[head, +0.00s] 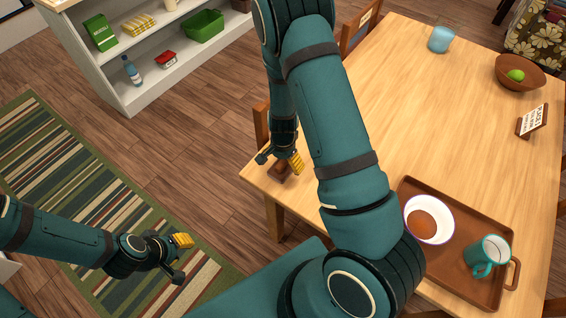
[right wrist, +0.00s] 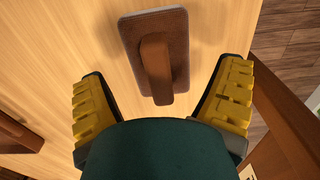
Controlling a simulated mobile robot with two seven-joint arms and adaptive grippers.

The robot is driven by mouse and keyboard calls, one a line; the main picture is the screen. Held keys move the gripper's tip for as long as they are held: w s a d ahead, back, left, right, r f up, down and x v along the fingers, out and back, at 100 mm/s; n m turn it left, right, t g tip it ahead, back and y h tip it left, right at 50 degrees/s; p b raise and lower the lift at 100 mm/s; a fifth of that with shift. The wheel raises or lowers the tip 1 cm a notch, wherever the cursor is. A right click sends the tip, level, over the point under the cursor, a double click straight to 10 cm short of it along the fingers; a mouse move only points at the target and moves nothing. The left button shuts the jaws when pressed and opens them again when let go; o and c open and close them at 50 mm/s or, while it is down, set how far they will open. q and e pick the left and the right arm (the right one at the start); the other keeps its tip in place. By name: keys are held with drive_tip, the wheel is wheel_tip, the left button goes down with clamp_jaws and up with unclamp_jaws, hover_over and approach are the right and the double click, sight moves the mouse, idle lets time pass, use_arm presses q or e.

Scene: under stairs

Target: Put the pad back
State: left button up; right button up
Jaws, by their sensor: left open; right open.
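The pad (right wrist: 181,32) is a brown, rounded rectangular block with a raised brown handle (right wrist: 156,62), lying on the wooden table in the right wrist view. In the head view a small part of the pad (head: 281,171) shows at the table's near left corner, mostly hidden by my right gripper (head: 279,160). In the right wrist view my right gripper (right wrist: 163,76) is open, its yellow-padded fingers on either side of the handle's near end and apart from it. My left gripper (head: 181,259) is open and empty above the striped rug.
The table (head: 400,110) holds a brown tray (head: 458,278) with a bowl (head: 429,220) and mug (head: 487,256), a sign (head: 532,121), a fruit bowl (head: 520,72) and a blue cup (head: 441,39). A white shelf (head: 150,98) with goods stands upper left. A chair (head: 262,124) is beside the table.

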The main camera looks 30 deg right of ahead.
sight(283, 161)
wheel_tip(283, 161, up, 10)
drive_tip(key=shift+a+f+p, duration=0.1)
drive_tip(key=shift+p, duration=1.05)
drive_tip(key=s+a+f+n, duration=0.1)
drive_tip(key=a+f+n, duration=0.1)
drive_tip(key=s+a+f+n, duration=0.2)
drive_tip(key=s+a+f+n+y, duration=0.1)
drive_tip(key=s+a+f+n, duration=0.1)
drive_tip(key=a, duration=0.1)
drive_tip(key=shift+a+f, duration=0.1)
drive_tip(key=s+a+n+t+y, duration=0.2)
drive_tip(key=a+n, duration=0.3)
drive_tip(key=a, duration=0.4)
drive_tip(key=shift+s+a+f+n+y, duration=0.2)
drive_tip(key=shift+s+a+n+y, duration=0.15)
drive_tip(key=shift+s, duration=0.35)
drive_tip(key=shift+s+a+f+b, duration=0.1)
drive_tip(key=shift+s+f+b, duration=0.15)
drive_tip(key=shift+f+b, duration=0.7)
